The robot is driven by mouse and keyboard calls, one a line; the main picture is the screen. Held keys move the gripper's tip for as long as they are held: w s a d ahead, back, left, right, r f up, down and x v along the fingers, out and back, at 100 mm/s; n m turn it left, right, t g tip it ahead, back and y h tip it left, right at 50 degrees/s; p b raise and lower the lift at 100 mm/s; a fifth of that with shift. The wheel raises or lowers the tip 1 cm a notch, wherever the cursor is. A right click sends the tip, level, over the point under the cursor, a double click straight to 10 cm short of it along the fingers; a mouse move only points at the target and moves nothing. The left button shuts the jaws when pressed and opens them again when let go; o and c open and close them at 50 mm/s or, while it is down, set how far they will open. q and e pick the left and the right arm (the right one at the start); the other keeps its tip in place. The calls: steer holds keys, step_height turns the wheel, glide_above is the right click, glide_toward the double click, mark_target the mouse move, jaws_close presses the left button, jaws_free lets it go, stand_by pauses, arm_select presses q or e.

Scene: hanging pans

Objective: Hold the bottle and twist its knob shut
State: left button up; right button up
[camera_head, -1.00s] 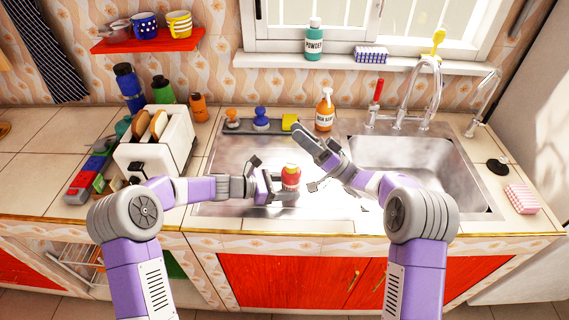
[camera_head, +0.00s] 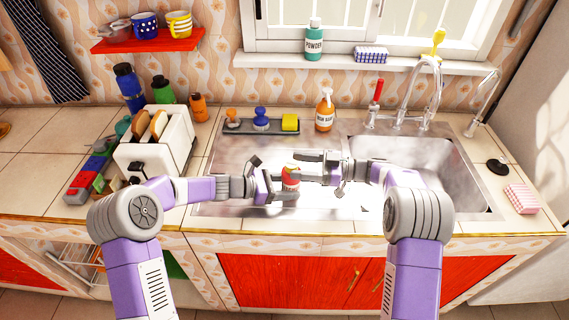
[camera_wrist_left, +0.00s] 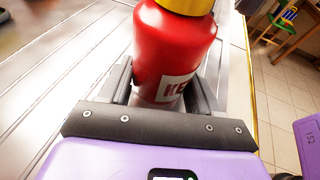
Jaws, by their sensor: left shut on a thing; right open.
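The metal sink (camera_head: 225,160) lies beneath both grippers. A tray (camera_head: 255,132) with brushes and a yellow sponge is behind, beside an orange spray bottle (camera_head: 325,112). A white toaster (camera_head: 158,150) stands left. The tap (camera_head: 400,118) rises behind the empty right basin.

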mark_target(285, 169)
steer(key=a, duration=0.5)
steer(key=shift+w, duration=0.25)
steer(key=c, duration=1)
